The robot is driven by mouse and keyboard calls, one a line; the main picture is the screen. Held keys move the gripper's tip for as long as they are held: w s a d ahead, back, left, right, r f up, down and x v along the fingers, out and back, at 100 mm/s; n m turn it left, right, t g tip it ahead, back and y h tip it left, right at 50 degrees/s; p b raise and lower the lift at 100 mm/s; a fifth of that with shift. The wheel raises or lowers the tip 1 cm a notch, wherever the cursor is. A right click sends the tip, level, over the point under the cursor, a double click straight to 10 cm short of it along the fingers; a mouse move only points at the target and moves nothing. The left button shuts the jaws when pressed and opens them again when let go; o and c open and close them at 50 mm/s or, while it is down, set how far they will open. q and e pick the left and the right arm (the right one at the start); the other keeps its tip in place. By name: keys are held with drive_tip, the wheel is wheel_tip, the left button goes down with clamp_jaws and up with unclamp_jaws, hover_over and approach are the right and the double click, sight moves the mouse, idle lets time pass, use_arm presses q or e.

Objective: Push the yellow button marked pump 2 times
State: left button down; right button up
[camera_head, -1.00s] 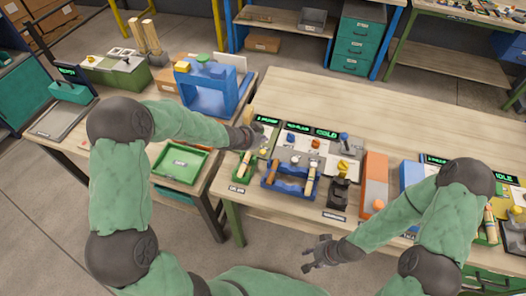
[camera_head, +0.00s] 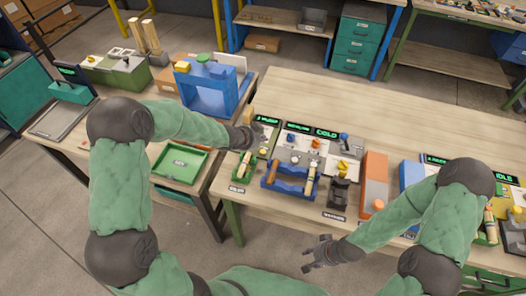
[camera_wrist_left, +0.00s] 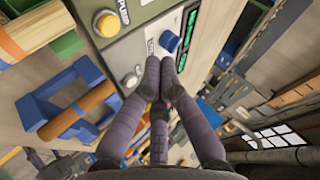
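The tips are nearer the blue button and apart from the yellow one. In the head view my left gripper (camera_head: 256,131) hovers at the panel's left end, covering part of it. My right gripper (camera_head: 314,250) is open and empty in front of the table edge.
Green-lit displays (camera_head: 326,132) line the panel's back. An orange block (camera_head: 375,175) stands to the right. The table (camera_head: 350,100) behind the panel is clear. A green tray (camera_head: 181,178) is on the left table.

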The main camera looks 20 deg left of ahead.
sight(261, 152)
use_arm(q)
drive_tip(key=r+n+p, duration=0.1)
drive_tip(key=n+p, duration=0.1)
drive_tip(key=r+n+p, duration=0.1)
drive_tip(key=n, duration=0.2)
drive_tip(key=r+n+p, duration=0.1)
drive_tip(key=n+p, duration=0.1)
drive_tip(key=n, duration=0.1)
drive_tip(key=shift+w+a+r+p, duration=0.15)
drive_tip(key=shift+a+r+p, duration=0.15)
drive_tip(key=shift+r, duration=0.1)
drive_tip(key=shift+f+h, duration=0.1)
drive_tip(key=shift+h, duration=0.2)
wheel_tip(261, 152, down, 8)
drive_tip(key=b, duration=0.8)
drive_tip(key=shift+f+b, duration=0.35)
drive_tip(key=shift+b, duration=0.15)
drive_tip(key=shift+f, duration=0.1)
idle(0.7)
drive_tip(key=shift+f, duration=0.3)
